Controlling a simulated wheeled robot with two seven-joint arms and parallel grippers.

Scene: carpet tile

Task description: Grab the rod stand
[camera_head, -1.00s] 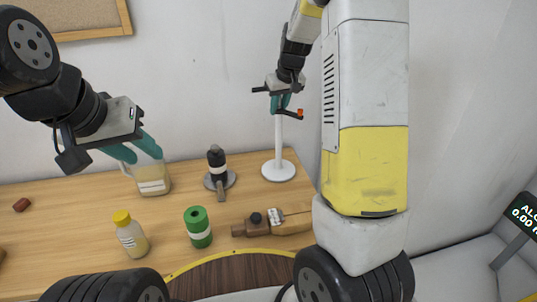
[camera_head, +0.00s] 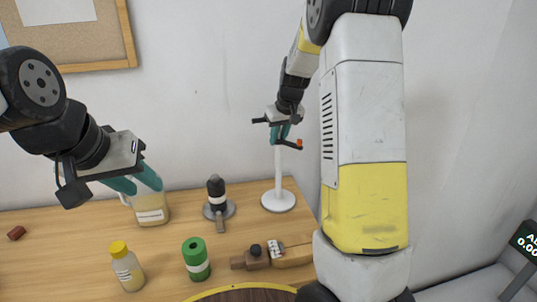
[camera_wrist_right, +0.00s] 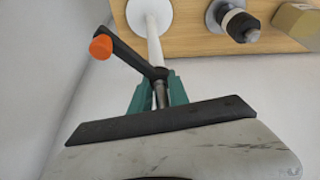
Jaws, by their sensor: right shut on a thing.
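The rod stand has a round white base (camera_head: 278,201) on the back right of the wooden table and an upright white pole (camera_head: 278,173). A black crossarm with an orange tip (camera_head: 298,144) is near its top. My right gripper (camera_head: 281,134) is shut on the upper rod by the crossarm. The right wrist view shows the teal fingers (camera_wrist_right: 158,97) on either side of a metal rod, with the white base (camera_wrist_right: 150,14) beyond. My left gripper (camera_head: 137,181) is open above a jug at the left, its fingers apart.
The jug (camera_head: 151,208) of pale liquid, a black device on a grey round base (camera_head: 229,212), a yellow-capped bottle (camera_head: 127,269), a green cylinder (camera_head: 196,262) and a brown wooden item (camera_head: 290,256) stand or lie on the table. A wall is behind.

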